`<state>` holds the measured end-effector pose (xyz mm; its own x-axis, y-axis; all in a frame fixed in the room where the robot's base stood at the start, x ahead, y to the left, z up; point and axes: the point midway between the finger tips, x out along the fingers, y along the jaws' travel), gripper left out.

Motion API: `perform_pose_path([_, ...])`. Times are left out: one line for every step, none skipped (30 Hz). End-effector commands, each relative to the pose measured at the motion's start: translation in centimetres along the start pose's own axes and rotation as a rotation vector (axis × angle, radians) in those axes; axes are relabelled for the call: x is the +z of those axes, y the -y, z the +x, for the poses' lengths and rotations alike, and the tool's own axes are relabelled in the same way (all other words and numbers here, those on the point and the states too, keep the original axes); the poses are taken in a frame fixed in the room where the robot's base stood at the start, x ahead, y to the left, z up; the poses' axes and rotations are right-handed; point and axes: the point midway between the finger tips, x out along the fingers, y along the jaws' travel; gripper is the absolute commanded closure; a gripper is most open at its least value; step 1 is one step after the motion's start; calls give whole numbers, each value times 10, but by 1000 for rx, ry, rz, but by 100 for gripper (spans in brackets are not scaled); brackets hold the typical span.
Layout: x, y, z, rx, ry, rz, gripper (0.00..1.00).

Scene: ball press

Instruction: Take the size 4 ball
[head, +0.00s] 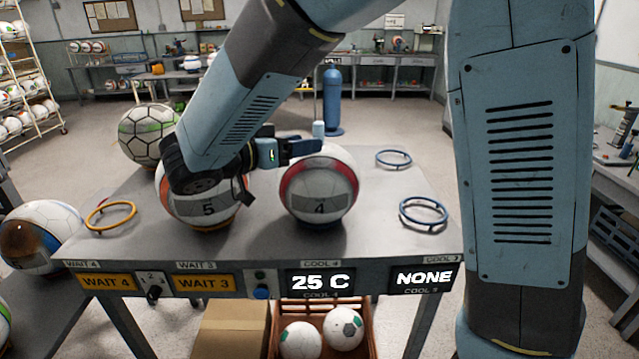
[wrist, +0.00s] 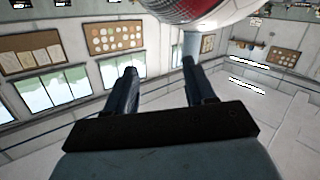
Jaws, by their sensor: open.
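The size 4 ball (head: 318,187), white with a red band and a grey patch marked "4", sits on the table behind the "25 C" display (head: 321,281). In the wrist view, part of a red-and-white ball (wrist: 192,8) shows at the top edge, beyond the fingers. My gripper (head: 300,148) is at the far upper left side of the size 4 ball. In the wrist view my gripper (wrist: 160,70) has its two fingers apart with nothing between them. Whether a finger touches the ball cannot be told.
A ball marked "5" (head: 208,209) stands left of the size 4 ball, partly behind my arm. A green-lined ball (head: 147,136) is behind it. Blue rings (head: 423,211) on the right and an orange ring (head: 110,216) on the left are empty. A blue cylinder (head: 333,100) stands beyond the table.

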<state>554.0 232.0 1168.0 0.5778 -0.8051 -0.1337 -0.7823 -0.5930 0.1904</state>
Motion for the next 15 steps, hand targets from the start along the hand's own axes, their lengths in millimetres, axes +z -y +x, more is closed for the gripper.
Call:
perform_pose_path([3, 12, -14, -30, -43, 39, 46])
perform_pose_path([3, 17, -20, -46, -64, 66, 46])
perform_pose_path([4, 23, -28, -63, -89, 97, 46])
perform_pose_path([4, 26, -33, -76, -103, 118, 46])
perform_pose_path([5, 29, -37, -86, -115, 135, 46])
perform_pose_path([5, 32, -41, -97, -129, 152, 46])
perform_pose_path([5, 34, -43, -103, -136, 164, 46])
perform_pose_path([5, 35, -44, -108, -141, 172, 46])
perform_pose_path([5, 36, -44, -112, -146, 180, 46])
perform_pose_path([4, 37, -42, -114, -148, 184, 46])
perform_pose_path([4, 37, -39, -114, -149, 187, 46])
perform_pose_path([3, 38, -34, -113, -148, 188, 46])
perform_pose_path([2, 38, -29, -113, -147, 187, 46])
perform_pose_path([1, 38, -24, -113, -147, 187, 46])
perform_pose_path([0, 39, -17, -112, -148, 186, 46])
